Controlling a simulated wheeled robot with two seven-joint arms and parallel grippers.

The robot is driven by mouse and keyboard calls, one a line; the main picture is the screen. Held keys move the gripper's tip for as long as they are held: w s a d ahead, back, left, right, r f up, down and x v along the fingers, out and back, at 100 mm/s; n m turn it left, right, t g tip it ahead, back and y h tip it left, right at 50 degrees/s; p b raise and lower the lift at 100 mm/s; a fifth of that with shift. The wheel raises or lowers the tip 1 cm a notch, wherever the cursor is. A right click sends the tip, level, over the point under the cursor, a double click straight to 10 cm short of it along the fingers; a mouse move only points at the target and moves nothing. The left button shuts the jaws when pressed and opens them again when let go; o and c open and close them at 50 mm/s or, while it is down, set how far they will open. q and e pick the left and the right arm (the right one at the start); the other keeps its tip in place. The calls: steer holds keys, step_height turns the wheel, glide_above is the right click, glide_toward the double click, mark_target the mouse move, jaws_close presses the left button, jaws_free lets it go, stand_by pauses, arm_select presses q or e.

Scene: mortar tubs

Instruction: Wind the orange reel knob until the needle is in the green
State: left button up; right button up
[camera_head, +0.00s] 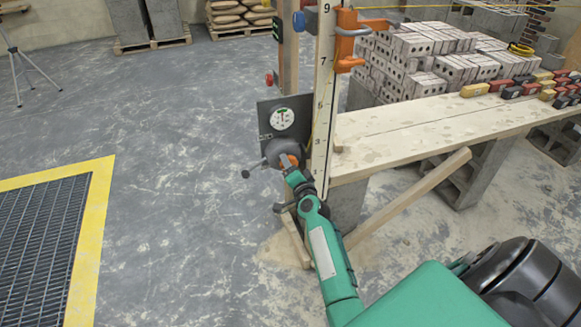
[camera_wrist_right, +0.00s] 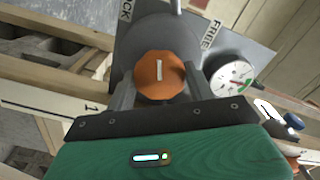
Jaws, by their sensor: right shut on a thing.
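The orange reel knob (camera_wrist_right: 160,72) has a white line on its face. It also shows as a small orange patch in the head view (camera_head: 291,159), mostly hidden by my right gripper (camera_head: 288,166). In the right wrist view my right gripper (camera_wrist_right: 160,88) is shut on the knob, with one grey finger on each side. The needle is too small to read surely. My left gripper is not in view.
A numbered white staff (camera_head: 323,100) stands right beside the reel. An orange clamp (camera_head: 349,40) is higher up. A plank bench (camera_head: 430,120) with brick stacks (camera_head: 430,55) runs right. A yellow-edged floor grate (camera_head: 40,230) lies left. Floor between is clear.

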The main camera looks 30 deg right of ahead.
steer(key=o, duration=1)
steer(key=shift+s, duration=0.1)
steer(key=v, duration=1.3)
steer(key=shift+s, duration=0.35)
